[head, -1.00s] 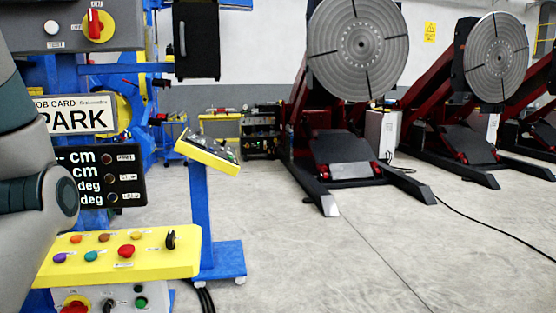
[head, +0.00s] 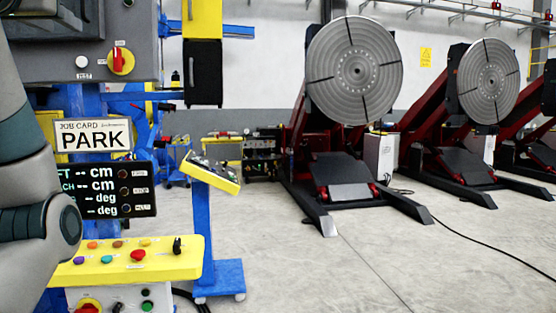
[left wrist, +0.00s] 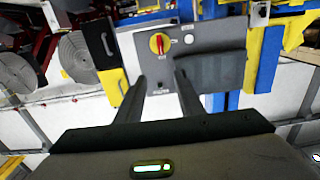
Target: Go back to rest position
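My left arm comes in at the left edge of the head view, and its gripper cannot be made out there. In the left wrist view my left gripper (left wrist: 161,78) has its two dark fingers apart with nothing between them. Behind the fingers is a grey panel with a red and yellow rotary switch (left wrist: 159,43); such a switch also shows in the head view (head: 121,61). A job card (head: 93,135) reads PARK. Below it a black display (head: 105,190) shows dashes with cm and deg. My right gripper is in neither view.
A yellow button console (head: 130,262) stands close at lower left, beside a blue pedestal with a tilted yellow control box (head: 212,173). Tilting positioners with grey round plates (head: 354,70) stand farther right. A cable crosses the floor. The concrete floor (head: 320,270) in front is largely clear.

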